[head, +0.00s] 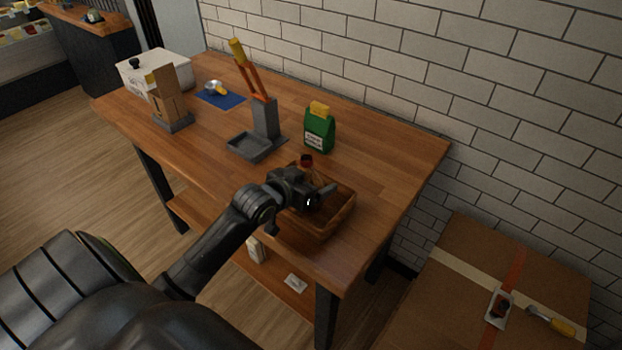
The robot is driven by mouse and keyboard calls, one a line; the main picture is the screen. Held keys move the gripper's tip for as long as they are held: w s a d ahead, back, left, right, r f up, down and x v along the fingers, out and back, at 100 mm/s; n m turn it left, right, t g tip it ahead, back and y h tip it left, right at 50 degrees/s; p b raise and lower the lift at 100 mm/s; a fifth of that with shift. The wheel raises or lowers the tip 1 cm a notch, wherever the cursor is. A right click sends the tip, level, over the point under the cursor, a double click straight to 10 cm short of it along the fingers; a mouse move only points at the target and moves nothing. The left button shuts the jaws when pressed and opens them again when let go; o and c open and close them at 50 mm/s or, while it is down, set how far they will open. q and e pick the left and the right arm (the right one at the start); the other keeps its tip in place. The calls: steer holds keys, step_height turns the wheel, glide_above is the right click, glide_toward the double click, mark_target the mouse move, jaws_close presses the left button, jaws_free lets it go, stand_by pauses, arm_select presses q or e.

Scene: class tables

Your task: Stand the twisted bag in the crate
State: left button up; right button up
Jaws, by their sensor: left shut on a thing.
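The brown crate (346,218) stands near the front right end of the wooden table. My left gripper (325,192) is over the crate, shut on a dark thing that it mostly hides. I cannot tell whether this is the twisted bag. A small dark red piece (307,160) shows just behind the gripper; I cannot tell what it belongs to. My right gripper is not in view.
A grey stand with an orange and yellow tool (265,115) is left of the green bag. A cardboard piece (163,92), a white box (150,68) and a blue mat (220,98) are farther left. A brick wall (430,70) runs behind. The table's right end is clear.

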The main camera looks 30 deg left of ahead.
arm_select(q)
steer(key=o, duration=1)
steer(key=shift+f, duration=0.1)
steer(key=shift+c, duration=0.2)
steer(key=shift+s+r, duration=0.1)
steer(key=shift+r, duration=0.1)
steer(key=v, duration=1.1)
steer(key=shift+s, duration=0.4)
steer(key=shift+r, duration=0.1)
